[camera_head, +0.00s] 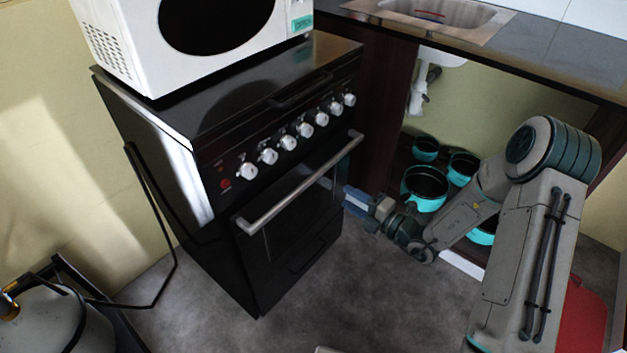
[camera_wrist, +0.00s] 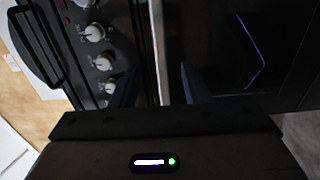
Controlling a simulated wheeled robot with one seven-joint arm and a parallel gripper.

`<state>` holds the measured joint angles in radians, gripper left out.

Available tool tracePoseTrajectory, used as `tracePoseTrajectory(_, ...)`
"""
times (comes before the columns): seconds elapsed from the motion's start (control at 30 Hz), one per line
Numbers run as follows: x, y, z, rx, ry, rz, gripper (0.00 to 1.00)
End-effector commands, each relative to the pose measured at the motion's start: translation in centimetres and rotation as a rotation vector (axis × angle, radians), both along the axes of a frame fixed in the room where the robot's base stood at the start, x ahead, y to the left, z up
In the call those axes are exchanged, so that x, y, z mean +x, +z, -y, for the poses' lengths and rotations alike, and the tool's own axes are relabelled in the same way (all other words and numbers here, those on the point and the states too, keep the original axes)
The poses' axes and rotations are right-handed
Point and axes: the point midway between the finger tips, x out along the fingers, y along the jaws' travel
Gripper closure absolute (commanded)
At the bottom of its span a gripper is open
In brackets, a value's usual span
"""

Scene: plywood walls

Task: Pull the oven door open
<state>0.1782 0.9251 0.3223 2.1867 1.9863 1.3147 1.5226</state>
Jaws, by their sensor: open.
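The black oven (camera_head: 225,130) stands left of centre in the head view, with its door (camera_head: 300,215) shut. A straight silver handle (camera_head: 300,183) runs across the top of the door. My gripper (camera_head: 350,197) is in front of the door, near the right end of the handle and below it. In the wrist view, my gripper (camera_wrist: 160,85) is open, its two dark fingers apart. The handle (camera_wrist: 158,45) lies in line with the gap between them. I cannot tell whether the fingertips reach past the bar.
Several white knobs (camera_head: 303,130) line the oven front above the handle. A white microwave (camera_head: 195,40) sits on top. Teal pots (camera_head: 424,188) stand under the sink counter (camera_head: 540,50) at right. A gas cylinder (camera_head: 45,320) is at lower left. The floor (camera_head: 350,290) before the oven is clear.

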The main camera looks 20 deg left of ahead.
Motion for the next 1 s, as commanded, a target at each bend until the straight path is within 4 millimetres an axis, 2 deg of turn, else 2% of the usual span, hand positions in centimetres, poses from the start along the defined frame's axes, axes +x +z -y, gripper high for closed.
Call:
tracePoseTrajectory(0.5, 3.8, 0.0, -9.5, -0.001, 0.006, 0.006, 0.58)
tracePoseTrajectory(0.7, 4.6, 0.0, -11.4, -0.002, 0.004, 0.006, 0.58)
tracePoseTrajectory(1.0, 4.8, 0.1, -11.9, -0.002, 0.003, 0.005, 0.58)
